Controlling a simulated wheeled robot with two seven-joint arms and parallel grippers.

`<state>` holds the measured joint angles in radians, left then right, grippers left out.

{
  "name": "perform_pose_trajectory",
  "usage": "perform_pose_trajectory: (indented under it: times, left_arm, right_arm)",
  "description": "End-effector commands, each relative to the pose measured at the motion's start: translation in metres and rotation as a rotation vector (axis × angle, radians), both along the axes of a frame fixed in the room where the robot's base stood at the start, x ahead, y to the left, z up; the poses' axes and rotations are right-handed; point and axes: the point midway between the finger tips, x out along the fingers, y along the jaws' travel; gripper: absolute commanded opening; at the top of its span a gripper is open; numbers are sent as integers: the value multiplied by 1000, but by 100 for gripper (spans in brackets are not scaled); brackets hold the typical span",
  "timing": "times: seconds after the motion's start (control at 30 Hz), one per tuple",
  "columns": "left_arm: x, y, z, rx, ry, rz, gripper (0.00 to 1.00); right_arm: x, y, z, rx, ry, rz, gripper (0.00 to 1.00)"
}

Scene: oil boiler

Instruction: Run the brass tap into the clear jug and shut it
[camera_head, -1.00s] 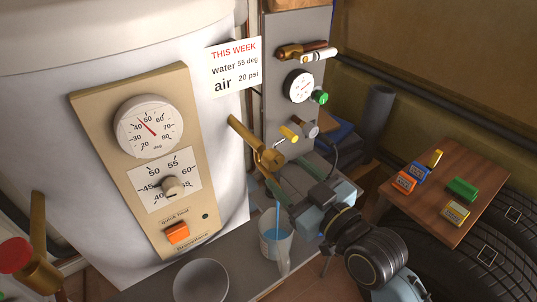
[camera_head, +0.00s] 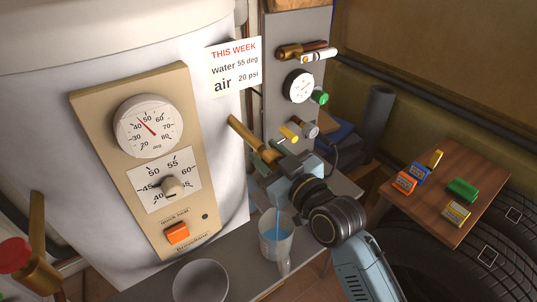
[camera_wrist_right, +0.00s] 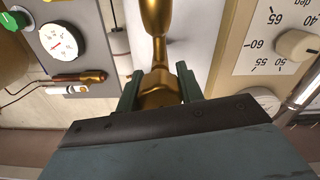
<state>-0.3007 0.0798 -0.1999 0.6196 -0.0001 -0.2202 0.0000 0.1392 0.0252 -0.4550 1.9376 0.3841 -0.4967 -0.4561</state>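The brass tap (camera_head: 246,136) sticks out from the white boiler, and its end is partly hidden behind my right gripper (camera_head: 268,160). In the right wrist view, the gripper's two green fingers (camera_wrist_right: 158,88) stand apart on either side of the brass tap body (camera_wrist_right: 158,95). I cannot tell whether they press on it. A blue stream of water (camera_head: 277,222) falls into the clear jug (camera_head: 268,250), which holds some blue water and stands upright below the tap. My left gripper is not in view.
A grey bowl (camera_head: 201,282) stands left of the jug on the grey bench (camera_head: 245,283). A gauge panel (camera_head: 282,65) is behind the tap. A wooden board (camera_head: 425,210) with coloured blocks lies over tyres at the right. An orange button (camera_head: 177,233) sits on the boiler's control panel.

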Motion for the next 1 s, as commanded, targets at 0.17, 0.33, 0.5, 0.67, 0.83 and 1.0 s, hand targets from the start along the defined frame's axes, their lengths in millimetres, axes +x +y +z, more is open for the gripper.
perform_pose_trajectory:
  times: [0.17, 0.33, 0.5, 0.67, 0.83, 1.0]
  left_arm:
    - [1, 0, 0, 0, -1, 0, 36]
    - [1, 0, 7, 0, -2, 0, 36]
    - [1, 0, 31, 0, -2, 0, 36]
    - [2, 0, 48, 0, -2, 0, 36]
    - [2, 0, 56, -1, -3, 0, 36]
    - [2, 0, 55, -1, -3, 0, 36]
  right_arm:
    - [0, 0, 0, 0, 0, 0, 14]
    - [0, 0, 1, 28, 23, 1, 14]
    - [0, 0, 4, 147, 113, 0, 14]
    - [0, 0, 4, 282, 210, -1, 14]
    - [0, 0, 2, 373, 272, 0, 14]
    - [0, 0, 0, 388, 282, 0, 14]
